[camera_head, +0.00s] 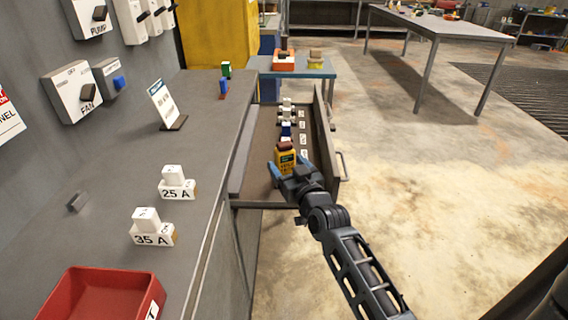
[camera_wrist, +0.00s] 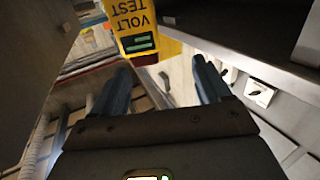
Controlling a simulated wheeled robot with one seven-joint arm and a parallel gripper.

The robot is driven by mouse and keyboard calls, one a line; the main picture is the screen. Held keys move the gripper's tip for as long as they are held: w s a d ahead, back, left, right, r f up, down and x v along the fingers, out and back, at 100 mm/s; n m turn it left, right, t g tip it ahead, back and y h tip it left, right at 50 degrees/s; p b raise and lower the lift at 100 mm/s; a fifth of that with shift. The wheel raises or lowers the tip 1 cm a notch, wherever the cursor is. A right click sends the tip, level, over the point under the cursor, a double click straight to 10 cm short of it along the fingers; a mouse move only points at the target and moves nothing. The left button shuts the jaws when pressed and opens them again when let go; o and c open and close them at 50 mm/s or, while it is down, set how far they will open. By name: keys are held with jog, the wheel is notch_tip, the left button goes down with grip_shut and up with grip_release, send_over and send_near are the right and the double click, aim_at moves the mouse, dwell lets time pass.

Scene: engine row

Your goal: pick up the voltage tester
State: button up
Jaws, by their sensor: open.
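The voltage tester (camera_head: 286,160) is a yellow block with a dark top and a "VOLT TEST" label. It is at the near end of the open drawer (camera_head: 246,168) in the head view. In the wrist view the tester (camera_wrist: 135,22) shows upside down, just beyond my fingertips and nearer the left finger. My gripper (camera_head: 287,171) is open at the tester, with a blue finger showing to its left. In the wrist view the gap between the fingers (camera_wrist: 162,74) is empty. I cannot tell whether a finger touches the tester.
Several white and blue pieces (camera_head: 287,117) stand in a row deeper in the drawer. The counter holds 25 A (camera_head: 176,187) and 35 A (camera_head: 150,231) blocks, a sign (camera_head: 162,103) and a red tray (camera_head: 75,285). The drawer's right wall (camera_head: 325,150) runs close beside my gripper.

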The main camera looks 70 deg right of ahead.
aim_at(282, 142)
jog(key=shift+h, duration=0.3)
jog(key=d, duration=0.1)
jog(key=w+d, duration=0.1)
jog(key=d+r, duration=0.1)
jog(key=d, duration=0.1)
jog(key=shift+w+d, duration=0.1)
jog(key=shift+w, duration=0.05)
jog(key=shift+x, duration=3.15)
jog(key=shift+d+f, duration=0.1)
jog(key=shift+f, duration=0.05)
grip_shut()
